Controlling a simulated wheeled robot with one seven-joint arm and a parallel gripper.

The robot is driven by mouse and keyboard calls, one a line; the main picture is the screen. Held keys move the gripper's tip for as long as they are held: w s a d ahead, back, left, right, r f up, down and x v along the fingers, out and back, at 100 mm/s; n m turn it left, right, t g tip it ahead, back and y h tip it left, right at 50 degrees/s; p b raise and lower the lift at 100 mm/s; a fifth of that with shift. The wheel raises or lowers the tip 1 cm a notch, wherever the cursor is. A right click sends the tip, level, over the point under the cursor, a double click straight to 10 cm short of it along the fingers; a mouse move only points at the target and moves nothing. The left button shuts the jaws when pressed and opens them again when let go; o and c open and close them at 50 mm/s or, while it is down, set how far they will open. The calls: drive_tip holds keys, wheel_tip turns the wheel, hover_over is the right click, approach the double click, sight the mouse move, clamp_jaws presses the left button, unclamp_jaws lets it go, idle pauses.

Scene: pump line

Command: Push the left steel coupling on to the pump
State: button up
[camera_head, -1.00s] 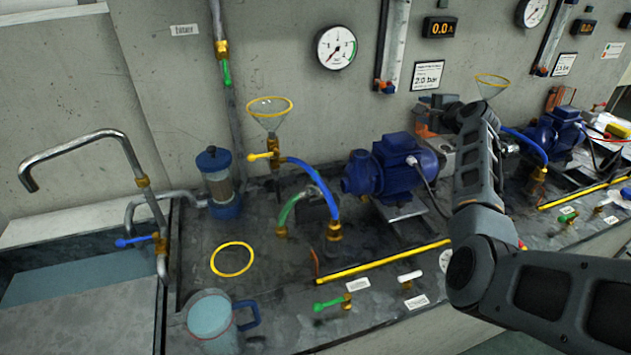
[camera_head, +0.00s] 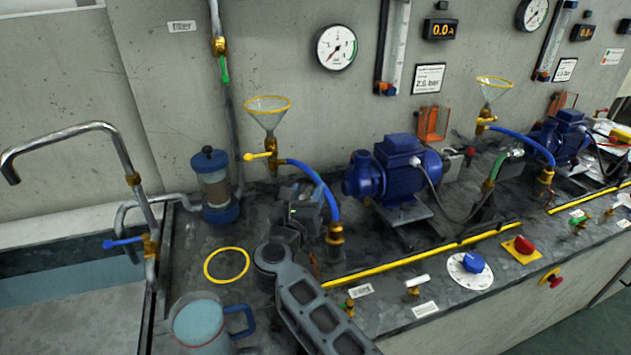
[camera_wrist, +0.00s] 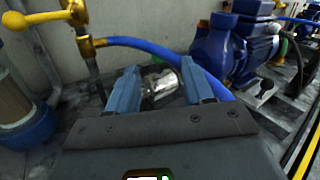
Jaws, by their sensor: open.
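The left steel coupling (camera_wrist: 160,88) shows in the wrist view as a shiny silver piece between the two blue fingers of my gripper (camera_wrist: 156,76). The fingers are open, one on each side of it; I cannot tell whether they touch it. In the head view my gripper (camera_head: 308,200) is left of the left blue pump (camera_head: 402,172) and hides the coupling. The pump also shows at the upper right of the wrist view (camera_wrist: 222,48), apart from the fingers.
A blue hose (camera_head: 318,182) arches from a yellow-handled valve (camera_head: 258,156) under a funnel (camera_head: 268,112) to a brass fitting, close to my gripper. A blue-capped filter (camera_head: 213,185), a yellow ring (camera_head: 227,265) and a jug (camera_head: 200,325) stand left. A yellow rail (camera_head: 425,255) runs along the front.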

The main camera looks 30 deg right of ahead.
sight(314, 181)
drive_tip(key=x, duration=0.7)
drive_tip(key=shift+d+f+p, duration=0.15)
drive_tip(key=shift+f+p, duration=0.05)
drive_tip(key=shift+p, duration=0.1)
clamp_jaws()
idle(0.4)
